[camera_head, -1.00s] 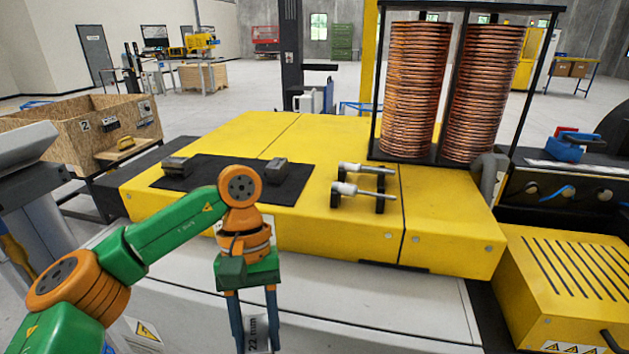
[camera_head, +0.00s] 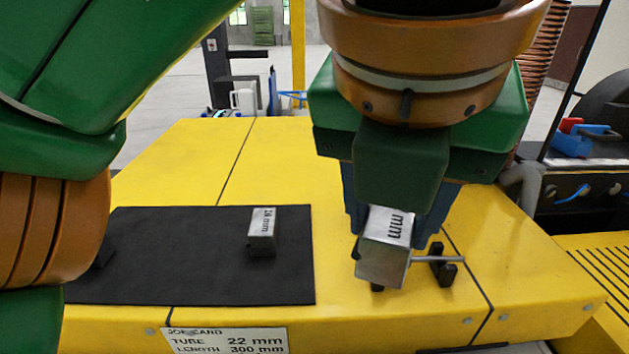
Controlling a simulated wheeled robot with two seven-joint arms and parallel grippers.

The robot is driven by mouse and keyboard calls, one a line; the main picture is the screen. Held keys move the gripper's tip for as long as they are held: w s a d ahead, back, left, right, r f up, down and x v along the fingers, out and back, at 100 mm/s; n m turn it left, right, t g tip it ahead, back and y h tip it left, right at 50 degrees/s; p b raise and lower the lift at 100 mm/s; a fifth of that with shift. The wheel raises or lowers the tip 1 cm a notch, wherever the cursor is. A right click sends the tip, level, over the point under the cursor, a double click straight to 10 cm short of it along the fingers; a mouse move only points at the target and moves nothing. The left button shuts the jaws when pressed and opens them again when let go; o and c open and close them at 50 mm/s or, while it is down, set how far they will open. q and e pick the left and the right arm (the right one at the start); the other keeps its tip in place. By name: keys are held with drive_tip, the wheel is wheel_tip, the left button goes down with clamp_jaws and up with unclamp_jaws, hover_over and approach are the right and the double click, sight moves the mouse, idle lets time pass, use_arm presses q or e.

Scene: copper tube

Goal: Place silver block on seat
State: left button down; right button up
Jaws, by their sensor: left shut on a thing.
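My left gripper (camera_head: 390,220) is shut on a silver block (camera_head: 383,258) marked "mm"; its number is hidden. The block is tilted and seen in front of the stand on the right part of the yellow bench (camera_head: 275,170). I cannot tell whether it touches anything below. A second silver block (camera_head: 262,232), also marked in mm, stands on the black mat (camera_head: 190,280) to the left. I cannot make out which part is the seat. My right gripper is not in view.
A job card (camera_head: 225,341) at the bench front reads tube 22 mm, length 300 mm. A small dark stand (camera_head: 441,268) with a metal rod is partly hidden behind the held block. A dark thing at the mat's left is mostly hidden by my arm.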

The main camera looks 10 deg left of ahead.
use_arm(q)
drive_tip(key=shift+w+f, duration=0.15)
drive_tip(key=shift+w, duration=0.05)
drive_tip(key=w+a+f, duration=0.1)
drive_tip(key=w+f, duration=0.2)
drive_tip(key=w+a+f+p, duration=0.1)
drive_tip(key=w+a+f, duration=0.1)
drive_tip(key=w+f, duration=0.1)
drive_tip(key=w+a+f, duration=0.1)
drive_tip(key=w+f, duration=0.2)
drive_tip(key=w, duration=0.2)
drive_tip(key=shift+a+p, duration=0.35)
drive_tip(key=shift+p, duration=0.05)
wheel_tip(320, 180, down, 3)
drive_tip(key=shift+d+r, duration=0.1)
drive_tip(key=shift+r, duration=0.05)
drive_tip(key=shift+f, duration=0.3)
drive_tip(key=shift+w, duration=0.1)
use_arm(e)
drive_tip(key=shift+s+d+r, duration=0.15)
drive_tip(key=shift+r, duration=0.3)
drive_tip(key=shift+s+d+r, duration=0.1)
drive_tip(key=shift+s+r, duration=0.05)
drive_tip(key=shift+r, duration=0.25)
use_arm(q)
drive_tip(key=shift+f, duration=0.15)
